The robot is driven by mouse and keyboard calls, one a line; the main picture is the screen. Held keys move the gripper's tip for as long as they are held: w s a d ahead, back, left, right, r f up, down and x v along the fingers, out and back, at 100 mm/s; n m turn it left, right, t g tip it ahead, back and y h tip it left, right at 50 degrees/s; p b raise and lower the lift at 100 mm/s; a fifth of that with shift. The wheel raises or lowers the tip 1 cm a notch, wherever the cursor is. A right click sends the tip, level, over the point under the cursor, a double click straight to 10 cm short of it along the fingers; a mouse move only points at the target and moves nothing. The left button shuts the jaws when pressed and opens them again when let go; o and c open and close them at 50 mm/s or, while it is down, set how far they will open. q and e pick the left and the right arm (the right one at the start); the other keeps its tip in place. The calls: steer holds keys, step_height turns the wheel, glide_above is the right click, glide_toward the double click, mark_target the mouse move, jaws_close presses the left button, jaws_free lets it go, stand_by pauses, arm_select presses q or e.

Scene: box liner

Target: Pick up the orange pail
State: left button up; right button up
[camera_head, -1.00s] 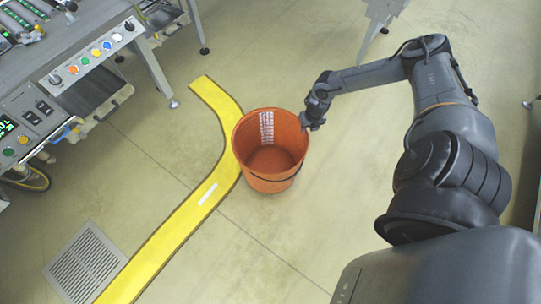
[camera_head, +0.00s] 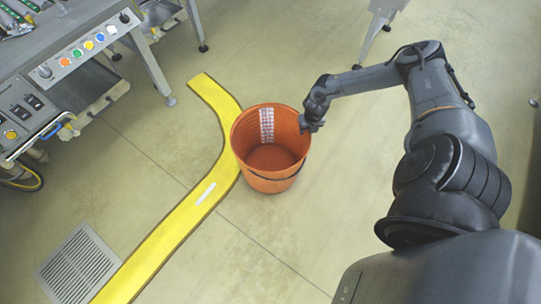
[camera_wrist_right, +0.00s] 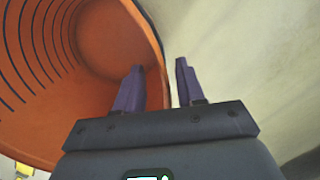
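The orange pail (camera_head: 270,176) stands upright on the floor, open at the top, with a white label patch on its inner wall and a dark band around its side. My right gripper (camera_head: 312,124) is at the pail's right rim. In the right wrist view the gripper (camera_wrist_right: 158,68) has its two purple fingers apart. One finger overlaps the pail (camera_wrist_right: 100,60) and the other is against the floor beyond its edge, with the rim showing between them. I cannot tell whether either finger touches the rim. My left gripper is not in view.
A curved yellow floor strip (camera_head: 181,222) runs just left of the pail. A workbench with a button panel (camera_head: 84,47) stands at upper left, with a metal leg (camera_head: 152,67). A floor grate (camera_head: 78,262) is at lower left. The floor right of the pail is clear.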

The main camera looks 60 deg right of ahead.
jaws_close()
stand_by(1.3)
